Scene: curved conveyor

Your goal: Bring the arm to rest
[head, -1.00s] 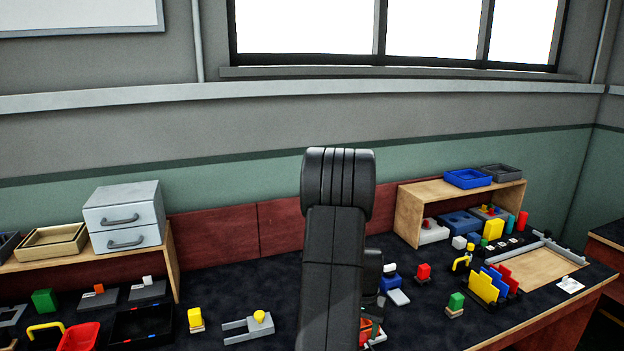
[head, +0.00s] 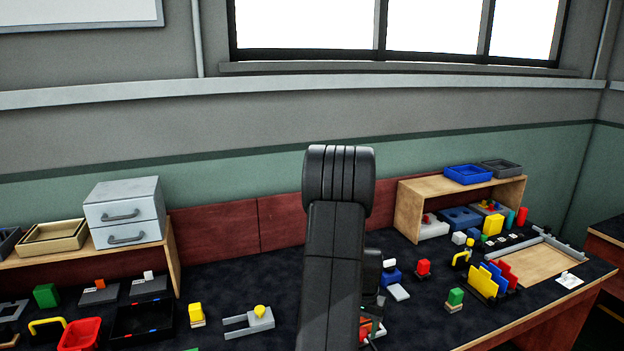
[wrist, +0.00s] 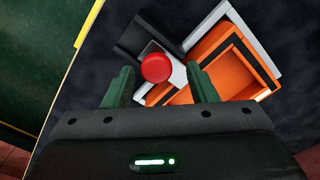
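In the wrist view my gripper (wrist: 162,88) is open, with its two dark green fingers apart. A round red knob (wrist: 156,68) shows between and beyond the fingertips, on a grey and black piece. I cannot tell how far below the fingers it is, but no finger is seen closed on it. An orange tray (wrist: 222,62) lies beside it at the right, partly behind the right finger. In the head view my black arm stands upright in the middle, and the gripper is hidden behind it.
A wooden shelf (head: 409,213) stands at right, and a grey drawer unit (head: 124,213) at left.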

